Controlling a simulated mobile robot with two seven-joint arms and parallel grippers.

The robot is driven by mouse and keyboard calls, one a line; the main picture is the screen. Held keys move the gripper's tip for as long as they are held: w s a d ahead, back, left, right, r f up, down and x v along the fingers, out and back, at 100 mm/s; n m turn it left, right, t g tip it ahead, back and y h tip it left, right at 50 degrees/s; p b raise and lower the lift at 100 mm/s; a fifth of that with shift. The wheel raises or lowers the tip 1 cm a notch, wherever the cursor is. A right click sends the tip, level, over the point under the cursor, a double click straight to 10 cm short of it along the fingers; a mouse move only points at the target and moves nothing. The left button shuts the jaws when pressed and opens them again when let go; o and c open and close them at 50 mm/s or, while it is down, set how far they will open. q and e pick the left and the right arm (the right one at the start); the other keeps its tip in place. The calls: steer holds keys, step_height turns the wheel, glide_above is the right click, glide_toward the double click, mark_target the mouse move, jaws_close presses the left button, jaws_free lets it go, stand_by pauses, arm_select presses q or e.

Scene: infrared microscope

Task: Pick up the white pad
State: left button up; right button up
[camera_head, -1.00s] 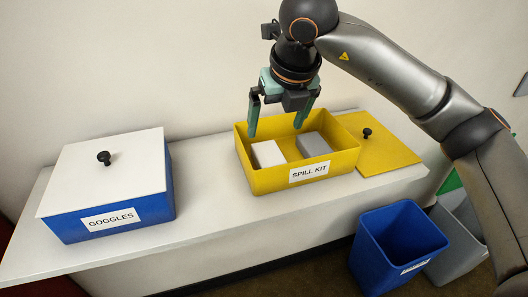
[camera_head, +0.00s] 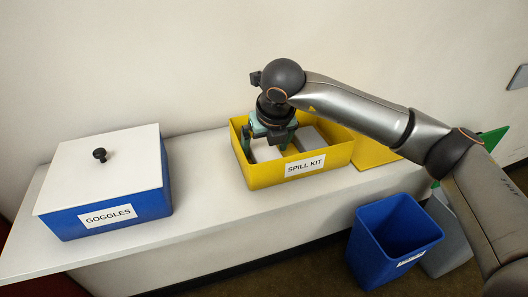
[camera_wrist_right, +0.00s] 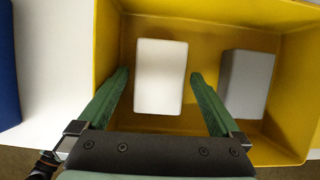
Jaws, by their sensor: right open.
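The white pad (camera_wrist_right: 161,77) lies inside the yellow spill kit box (camera_head: 262,180), towards its left side. In the head view the pad (camera_head: 265,153) is partly hidden by my right gripper. My right gripper (camera_wrist_right: 160,84) is open, with its green fingers reaching down into the box. In the right wrist view one finger is on each side of the pad's near part, with a gap visible on both sides. In the head view this gripper (camera_head: 268,152) is over the pad. My left gripper is not in view.
A grey pad (camera_wrist_right: 246,83) lies to the right in the same box. The yellow lid (camera_head: 372,153) is right of the box. A white-lidded blue goggles box (camera_head: 120,205) stands left on the white shelf (camera_head: 205,205). A blue bin (camera_head: 395,240) stands below.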

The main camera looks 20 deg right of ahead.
steer(key=shift+c, duration=0.4)
steer(key=c, duration=1.2)
